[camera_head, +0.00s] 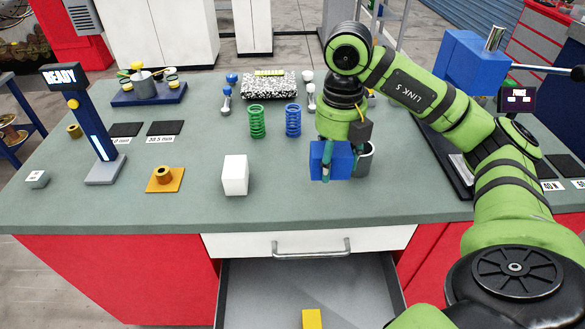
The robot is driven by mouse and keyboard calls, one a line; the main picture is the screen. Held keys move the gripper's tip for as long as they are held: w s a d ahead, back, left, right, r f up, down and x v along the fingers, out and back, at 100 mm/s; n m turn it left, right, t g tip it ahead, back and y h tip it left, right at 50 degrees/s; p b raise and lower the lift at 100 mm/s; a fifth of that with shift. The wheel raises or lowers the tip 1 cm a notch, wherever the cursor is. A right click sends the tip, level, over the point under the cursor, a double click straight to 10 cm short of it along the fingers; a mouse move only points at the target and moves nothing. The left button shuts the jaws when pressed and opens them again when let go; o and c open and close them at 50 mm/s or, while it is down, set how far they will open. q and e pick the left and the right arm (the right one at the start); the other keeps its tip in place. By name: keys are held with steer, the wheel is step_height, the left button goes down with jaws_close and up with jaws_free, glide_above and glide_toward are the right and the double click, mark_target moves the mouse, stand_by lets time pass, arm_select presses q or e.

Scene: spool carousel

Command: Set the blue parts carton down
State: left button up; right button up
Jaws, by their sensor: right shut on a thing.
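The blue parts carton (316,161) is in my right gripper (338,174), right of the middle of the bench. The gripper points down, with one finger across the carton's front face and the other near its right side. The gripper is shut on the carton, which looks upright. Whether its bottom touches the bench top or hangs just above it, I cannot tell. My left gripper is not in view.
A grey cup (366,157) stands close to the carton's right. A white carton (235,175) and green (257,122) and blue (293,120) springs stand to the left. The bench top (280,205) is clear in front. The drawer (280,285) below is open, with a yellow block (312,319) inside.

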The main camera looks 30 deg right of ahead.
steer(key=p, duration=0.3)
glide_above(296, 182)
step_height(296, 182, down, 6)
steer(key=shift+s+r, duration=0.1)
steer(key=shift+r, duration=0.1)
step_height(296, 182, down, 4)
steer(key=shift+r+p, duration=0.15)
steer(key=shift+p, duration=0.3)
steer(key=shift+f, duration=0.25)
steer(key=shift+f, duration=0.2)
steer(key=o, duration=1.5)
steer(key=shift+c, duration=0.2)
